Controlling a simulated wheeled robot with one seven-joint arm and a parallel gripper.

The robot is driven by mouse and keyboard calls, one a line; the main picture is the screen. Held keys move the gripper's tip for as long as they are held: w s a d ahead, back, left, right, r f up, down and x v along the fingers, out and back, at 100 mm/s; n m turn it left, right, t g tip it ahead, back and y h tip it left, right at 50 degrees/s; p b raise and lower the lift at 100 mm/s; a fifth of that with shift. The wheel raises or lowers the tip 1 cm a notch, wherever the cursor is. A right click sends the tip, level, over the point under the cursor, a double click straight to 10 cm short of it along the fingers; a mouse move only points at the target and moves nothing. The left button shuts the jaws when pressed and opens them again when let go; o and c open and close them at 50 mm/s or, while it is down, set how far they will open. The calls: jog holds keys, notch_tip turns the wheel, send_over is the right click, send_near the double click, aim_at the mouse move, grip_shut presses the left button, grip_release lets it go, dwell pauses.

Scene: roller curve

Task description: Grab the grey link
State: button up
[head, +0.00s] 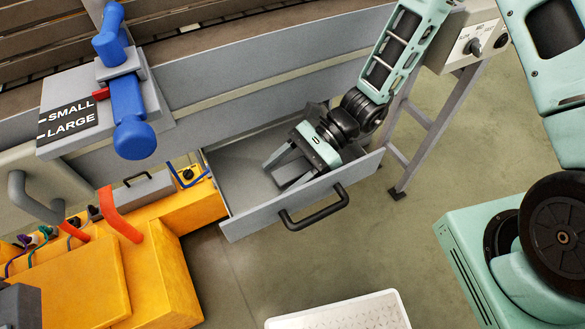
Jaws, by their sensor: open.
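My gripper (277,176) reaches down into an open grey drawer (237,183). Its two grey fingers are spread apart and point toward the lower left of the drawer floor. I see nothing held between the fingers. I cannot make out a separate grey link in the drawer; the gripper body and fingers cover part of the floor. A dark grey shape (315,112) shows just behind the gripper body, and I cannot tell whether it is part of my gripper.
The drawer's front panel has a black handle (314,207). An orange machine (165,270) stands close at the left. A blue lever (128,105) sits beside a SMALL/LARGE label. A white tray (345,312) lies at the bottom. A grey stand leg (430,130) is at the right.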

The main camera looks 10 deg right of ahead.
jog(key=c, duration=1.1)
jog(key=shift+r, duration=0.15)
